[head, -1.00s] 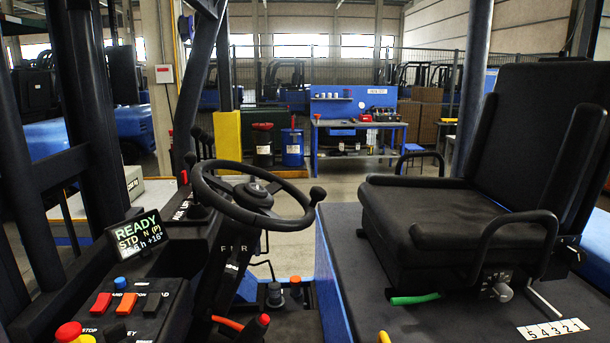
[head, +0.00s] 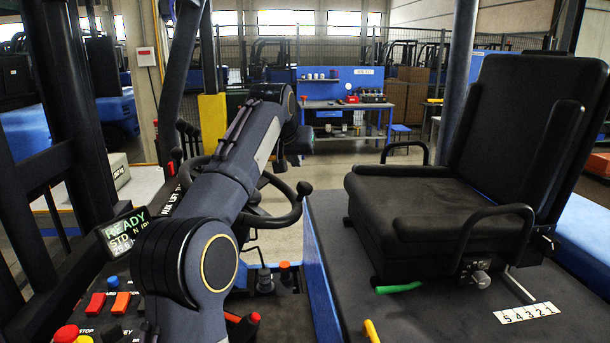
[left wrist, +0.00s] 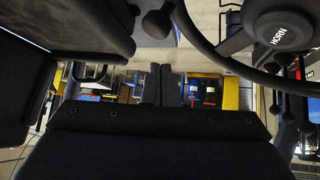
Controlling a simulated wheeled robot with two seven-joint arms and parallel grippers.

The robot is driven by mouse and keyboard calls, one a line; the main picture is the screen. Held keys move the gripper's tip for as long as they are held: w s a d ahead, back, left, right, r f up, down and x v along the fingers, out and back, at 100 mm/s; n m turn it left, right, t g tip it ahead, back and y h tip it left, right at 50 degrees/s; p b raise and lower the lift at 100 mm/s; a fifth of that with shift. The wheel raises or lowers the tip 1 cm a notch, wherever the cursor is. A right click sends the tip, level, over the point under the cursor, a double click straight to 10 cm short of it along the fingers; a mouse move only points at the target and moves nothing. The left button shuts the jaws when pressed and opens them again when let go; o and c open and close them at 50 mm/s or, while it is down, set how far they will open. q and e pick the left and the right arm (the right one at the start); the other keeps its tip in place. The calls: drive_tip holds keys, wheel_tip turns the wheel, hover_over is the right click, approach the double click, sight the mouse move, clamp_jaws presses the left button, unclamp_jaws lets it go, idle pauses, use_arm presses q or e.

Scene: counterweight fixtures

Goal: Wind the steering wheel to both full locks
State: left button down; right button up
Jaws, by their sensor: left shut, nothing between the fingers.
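The black steering wheel (head: 287,218) stands on its column left of the seat, and my left arm covers much of it in the head view. Its spinner knob (head: 304,187) shows at the right of the rim. In the left wrist view, the wheel's hub marked HORN (left wrist: 279,37) is at upper right, and the knob (left wrist: 157,22) at top centre. My left gripper (left wrist: 161,88) is shut and empty, its two dark fingers side by side, apart from the rim and knob. In the head view, the left hand (head: 300,142) is above the wheel's far right side. My right gripper is not in view.
The black seat (head: 400,200) with armrests stands on the right. A lit display (head: 126,232) and a panel of coloured buttons (head: 100,305) are at left. Thick posts rise at far left. A blue workbench (head: 345,105) is far behind.

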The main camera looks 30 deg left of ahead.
use_arm(q)
drive_tip(key=shift+y, duration=0.6)
drive_tip(key=w, duration=0.4)
drive_tip(key=shift+w+a+r, duration=0.1)
drive_tip(key=shift+a+r, duration=0.05)
drive_tip(key=shift+r, duration=0.25)
drive_tip(key=p+x, duration=0.2)
drive_tip(key=x, duration=0.7)
drive_tip(key=shift+s+d+f+b, duration=0.2)
drive_tip(key=shift+s+d+b, duration=0.1)
drive_tip(key=shift+s+b, duration=0.25)
drive_tip(key=shift+s+d+f+b, duration=0.15)
drive_tip(key=shift+s+d+b, duration=0.2)
drive_tip(key=shift+s, duration=0.3)
drive_tip(key=shift+s+d+f+b, duration=0.2)
drive_tip(key=shift+s+b, duration=0.35)
drive_tip(key=shift+s, duration=0.05)
